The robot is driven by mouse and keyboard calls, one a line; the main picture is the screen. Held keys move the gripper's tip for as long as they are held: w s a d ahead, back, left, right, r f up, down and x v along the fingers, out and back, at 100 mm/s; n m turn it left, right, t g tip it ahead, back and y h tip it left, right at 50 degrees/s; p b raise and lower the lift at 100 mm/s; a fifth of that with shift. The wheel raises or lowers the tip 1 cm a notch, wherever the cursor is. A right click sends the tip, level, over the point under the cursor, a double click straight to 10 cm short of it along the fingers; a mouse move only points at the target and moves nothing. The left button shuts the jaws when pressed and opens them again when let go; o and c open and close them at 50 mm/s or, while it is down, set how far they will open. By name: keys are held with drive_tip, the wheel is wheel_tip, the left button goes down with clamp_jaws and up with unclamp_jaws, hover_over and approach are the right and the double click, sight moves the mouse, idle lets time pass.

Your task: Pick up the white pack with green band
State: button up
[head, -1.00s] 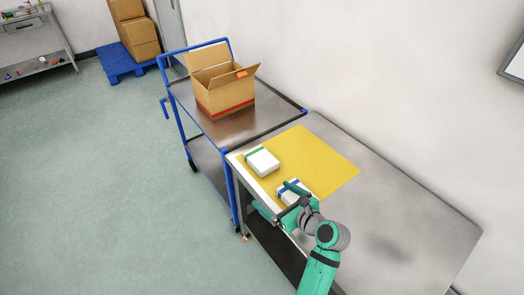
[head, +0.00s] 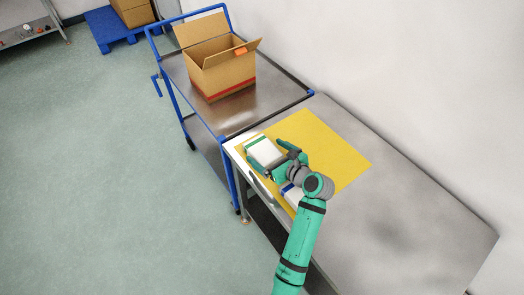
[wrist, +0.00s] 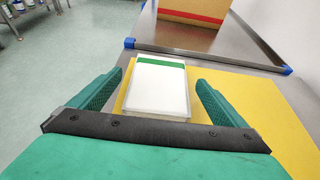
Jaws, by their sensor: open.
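The white pack with a green band (head: 263,153) lies flat on the yellow mat (head: 335,150), near the table's left edge. In the wrist view the white pack (wrist: 158,92) sits between the two green fingers, with its green band toward the far end. My gripper (head: 270,158) is open around the pack's near part, and a gap shows on both sides in the wrist view (wrist: 155,98). A second white pack with a blue band (head: 291,195) lies closer on the mat, partly hidden under my arm.
An open cardboard box (head: 222,77) with a red stripe stands on the blue-framed cart (head: 240,122) beyond the table. An orange item shows at its rim. The grey table top (head: 400,215) to the right is clear.

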sight(264, 150)
drive_tip(key=shift+w+a+f, duration=0.1)
drive_tip(key=shift+w+f, duration=0.15)
drive_tip(key=shift+w, duration=0.15)
drive_tip(key=x, duration=0.4)
drive_tip(key=shift+a+f, duration=0.2)
drive_tip(key=shift+a, duration=0.15)
drive_tip(key=shift+d, duration=0.1)
drive_tip(key=c, duration=1.3)
drive_tip(key=shift+c, duration=0.4)
drive_tip(key=shift+r, duration=0.1)
